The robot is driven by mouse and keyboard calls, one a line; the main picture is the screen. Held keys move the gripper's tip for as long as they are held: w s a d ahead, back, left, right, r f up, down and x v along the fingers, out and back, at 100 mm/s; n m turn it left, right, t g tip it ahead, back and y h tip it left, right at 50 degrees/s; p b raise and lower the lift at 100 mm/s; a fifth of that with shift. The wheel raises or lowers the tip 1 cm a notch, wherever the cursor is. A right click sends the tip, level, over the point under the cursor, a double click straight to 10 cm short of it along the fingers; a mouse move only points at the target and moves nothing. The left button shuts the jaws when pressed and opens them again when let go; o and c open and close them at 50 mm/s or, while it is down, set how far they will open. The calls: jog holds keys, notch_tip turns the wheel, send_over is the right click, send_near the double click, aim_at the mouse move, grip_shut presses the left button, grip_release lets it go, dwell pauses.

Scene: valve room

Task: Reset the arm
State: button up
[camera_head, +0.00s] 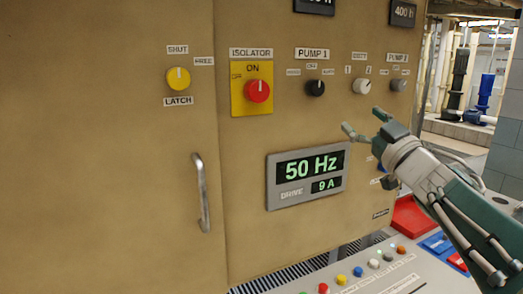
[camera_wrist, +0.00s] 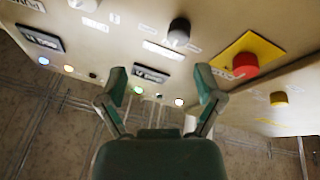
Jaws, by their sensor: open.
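My gripper (camera_head: 362,122) is at the right in the head view, in front of the tan panel, below the pump knobs. Its green fingers are spread apart with nothing between them. In the wrist view my gripper (camera_wrist: 161,90) also shows open, its two fingers apart in front of the panel. My arm reaches in from the lower right and hides part of the panel's right side.
The tan cabinet (camera_head: 110,120) has a door handle (camera_head: 202,192), a yellow latch knob (camera_head: 178,79), a red isolator knob (camera_head: 257,91) and a drive display (camera_head: 307,175). A sloped desk with coloured buttons (camera_head: 357,271) lies below. Blue pump equipment (camera_head: 484,92) stands at far right.

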jog(key=s+a+f+m+g+h, duration=0.2)
jog(key=s+f+g, duration=0.3)
jog(key=s+f, duration=0.3)
jog(key=s+a+f+m+g+h, duration=0.2)
jog(key=s+f+g, duration=0.3)
jog(key=f, duration=0.8)
jog(key=s+a+f+m+g+h, duration=0.3)
jog(key=s+f+m+g, duration=0.1)
jog(key=s+f, duration=0.6)
jog(key=shift+s+f+m+g, duration=0.3)
jog(key=shift+s+f+g, duration=0.05)
jog(key=shift+g, duration=0.25)
